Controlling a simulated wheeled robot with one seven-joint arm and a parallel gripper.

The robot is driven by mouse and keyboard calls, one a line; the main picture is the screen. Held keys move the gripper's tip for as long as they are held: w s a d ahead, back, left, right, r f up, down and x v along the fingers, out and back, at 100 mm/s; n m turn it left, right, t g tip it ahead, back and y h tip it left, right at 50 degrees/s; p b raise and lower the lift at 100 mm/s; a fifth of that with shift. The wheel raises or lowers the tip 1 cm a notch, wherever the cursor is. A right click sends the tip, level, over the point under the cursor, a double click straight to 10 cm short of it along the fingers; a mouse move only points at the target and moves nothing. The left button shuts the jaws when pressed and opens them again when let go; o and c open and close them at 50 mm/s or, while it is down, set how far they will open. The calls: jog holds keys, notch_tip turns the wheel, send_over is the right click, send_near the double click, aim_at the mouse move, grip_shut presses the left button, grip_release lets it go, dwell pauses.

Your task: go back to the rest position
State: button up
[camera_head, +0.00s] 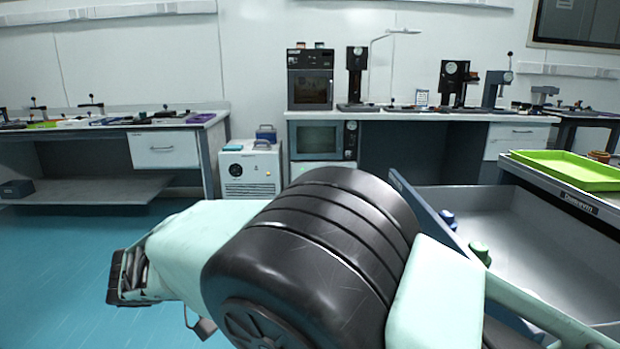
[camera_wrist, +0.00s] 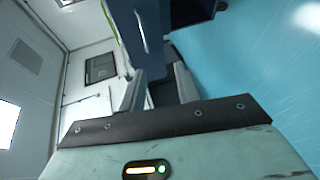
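In the wrist view, my gripper (camera_wrist: 158,88) shows two grey fingers standing apart, with nothing seen held between them. The wrist picture is tilted, with the blue floor on the right and the white wall on the left. In the head view, my mint and black arm is folded large across the lower middle. Its dark-edged end points to the lower left, over the floor. The fingertips cannot be made out clearly there.
A grey cart (camera_head: 520,232) with a green tray (camera_head: 565,170) stands close on the right of my arm. A left bench (camera_head: 110,124) and a back bench (camera_head: 430,116) carry equipment. A white box unit (camera_head: 250,172) stands between them. Blue floor (camera_head: 70,255) is clear at left.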

jog(key=s+d+n+g+y, duration=0.25)
jog(key=d+g+y, duration=0.25)
jog(key=d, duration=0.4)
jog(key=s+d+g+y, duration=0.1)
jog(key=s+d+y, duration=0.45)
jog(key=s, duration=0.45)
jog(key=s+d+y, duration=0.4)
jog(key=s+d, duration=0.2)
jog(key=s, duration=0.4)
notch_tip(320, 180, up, 24)
jog(key=p, duration=2.3)
jog(key=shift+s+p, duration=0.15)
jog(key=shift+p, duration=0.25)
jog(key=shift+f, duration=0.1)
